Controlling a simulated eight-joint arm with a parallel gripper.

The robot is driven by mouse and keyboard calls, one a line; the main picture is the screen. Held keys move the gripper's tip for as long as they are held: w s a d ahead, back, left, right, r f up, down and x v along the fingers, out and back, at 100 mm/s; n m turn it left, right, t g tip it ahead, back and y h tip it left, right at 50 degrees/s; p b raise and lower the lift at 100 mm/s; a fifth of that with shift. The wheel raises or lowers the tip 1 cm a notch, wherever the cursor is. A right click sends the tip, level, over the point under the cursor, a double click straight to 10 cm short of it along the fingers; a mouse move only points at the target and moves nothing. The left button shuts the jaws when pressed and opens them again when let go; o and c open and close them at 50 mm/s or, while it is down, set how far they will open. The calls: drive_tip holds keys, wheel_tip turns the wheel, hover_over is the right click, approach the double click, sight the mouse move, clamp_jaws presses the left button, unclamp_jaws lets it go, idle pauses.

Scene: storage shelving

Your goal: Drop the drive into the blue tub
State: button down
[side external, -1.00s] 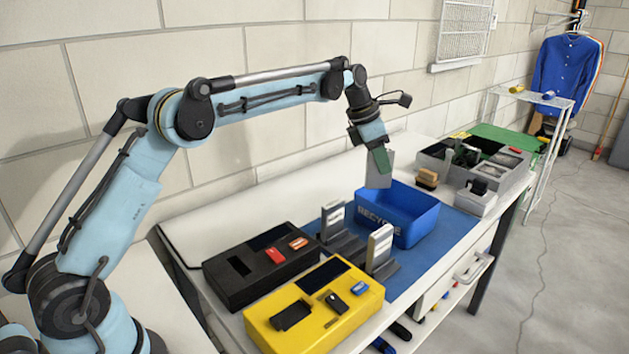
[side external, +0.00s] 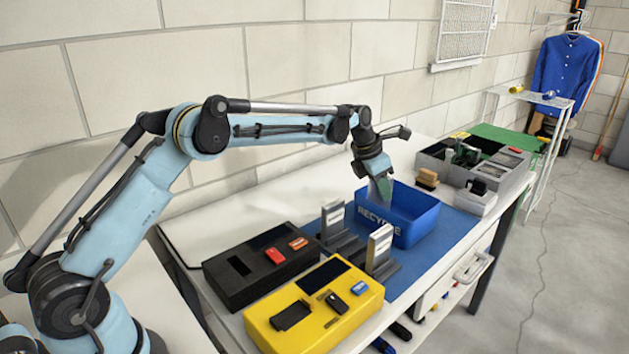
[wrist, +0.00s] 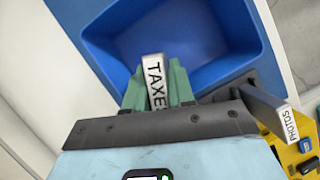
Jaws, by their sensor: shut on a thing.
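My gripper (side external: 374,172) is shut on a grey drive (side external: 383,188), held tilted at the left part of the blue tub (side external: 412,229). The drive's lower end shows inside the tub's opening, partly hidden behind the front wall. The tub is marked RECYCLE on its front. In the wrist view the green fingers (wrist: 158,90) pinch the drive (wrist: 154,72), whose white edge reads TAXES. Beyond it lies the empty-looking inside of the tub (wrist: 190,35).
Two drives stand upright in dark holders, one at the front (side external: 380,245) and one behind (side external: 333,220). The PHOTOS drive (wrist: 275,110) is close right in the wrist view. A black box (side external: 235,285), a yellow box (side external: 270,325) and a grey divided bin (side external: 510,180) flank the tub.

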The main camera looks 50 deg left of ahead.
drive_tip(key=shift+f, duration=0.3)
drive_tip(key=shift+f, duration=0.3)
drive_tip(key=shift+f, duration=0.1)
drive_tip(key=c, duration=1)
unclamp_jaws()
drive_tip(key=shift+o, duration=0.2)
